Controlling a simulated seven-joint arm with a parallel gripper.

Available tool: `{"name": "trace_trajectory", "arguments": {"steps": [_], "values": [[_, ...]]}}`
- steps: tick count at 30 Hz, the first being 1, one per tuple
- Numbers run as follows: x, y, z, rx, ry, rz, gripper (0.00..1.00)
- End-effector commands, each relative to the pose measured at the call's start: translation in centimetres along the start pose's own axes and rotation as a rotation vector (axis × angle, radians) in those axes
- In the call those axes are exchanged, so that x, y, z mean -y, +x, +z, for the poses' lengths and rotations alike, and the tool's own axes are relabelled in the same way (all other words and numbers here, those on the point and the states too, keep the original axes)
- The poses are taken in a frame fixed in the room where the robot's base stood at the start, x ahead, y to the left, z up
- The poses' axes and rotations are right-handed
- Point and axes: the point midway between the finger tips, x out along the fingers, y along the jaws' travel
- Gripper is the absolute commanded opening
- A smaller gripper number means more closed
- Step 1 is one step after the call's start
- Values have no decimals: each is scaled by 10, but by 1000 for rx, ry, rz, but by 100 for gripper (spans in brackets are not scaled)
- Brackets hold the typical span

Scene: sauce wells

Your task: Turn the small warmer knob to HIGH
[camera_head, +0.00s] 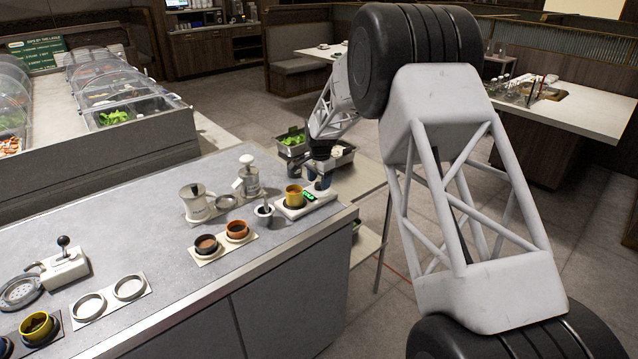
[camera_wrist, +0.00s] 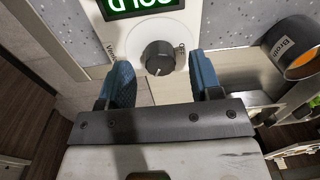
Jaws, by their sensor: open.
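The small warmer (camera_head: 290,212) is a white unit near the counter's right end, with a green lit display (camera_head: 309,197). In the wrist view its dark round knob (camera_wrist: 157,57) sits on the white panel (camera_wrist: 178,28), below the partly cut-off display (camera_wrist: 140,5). A pale pointer mark shows on the knob; the labels beside it are partly hidden. My gripper (camera_wrist: 160,68) is open, with one blue finger on each side of the knob. Gaps seem to show between fingers and knob; contact cannot be told. In the head view my gripper (camera_head: 318,174) hides the knob.
The counter's front strip (camera_head: 225,275) is clear.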

Motion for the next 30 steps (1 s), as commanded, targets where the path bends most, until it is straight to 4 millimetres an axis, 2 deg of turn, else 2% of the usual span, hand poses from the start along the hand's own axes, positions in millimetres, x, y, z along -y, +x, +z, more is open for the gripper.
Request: {"name": "trace_trajectory", "arguments": {"steps": [9,15,30], "values": [[0,-41,0,-1,0,-1,59],[0,-59,0,0,0,0,59],[-1,-66,0,0,0,0,59]]}}
